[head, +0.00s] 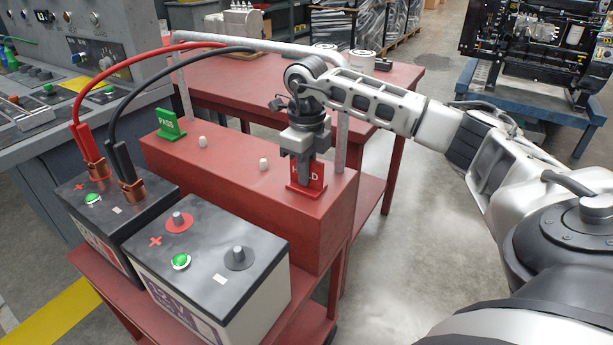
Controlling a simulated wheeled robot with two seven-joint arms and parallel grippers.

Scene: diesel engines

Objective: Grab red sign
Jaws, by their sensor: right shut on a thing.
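The red sign (318,180), lettered in white and partly covered, stands upright at the right end of the red raised shelf (225,190). My right gripper (304,172) points down over the sign and is shut on it. Its fingers hide the middle of the lettering. The sign's base appears to rest on the shelf top. A green sign (169,124) reading PASS stands at the shelf's left end. My left gripper does not show.
Two batteries (205,262) stand in front of the shelf; red and black cables (128,62) clamp to the left one. Two small white knobs (263,164) sit on the shelf. A grey metal frame (343,145) rises behind my gripper. A red table (240,90) stands behind.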

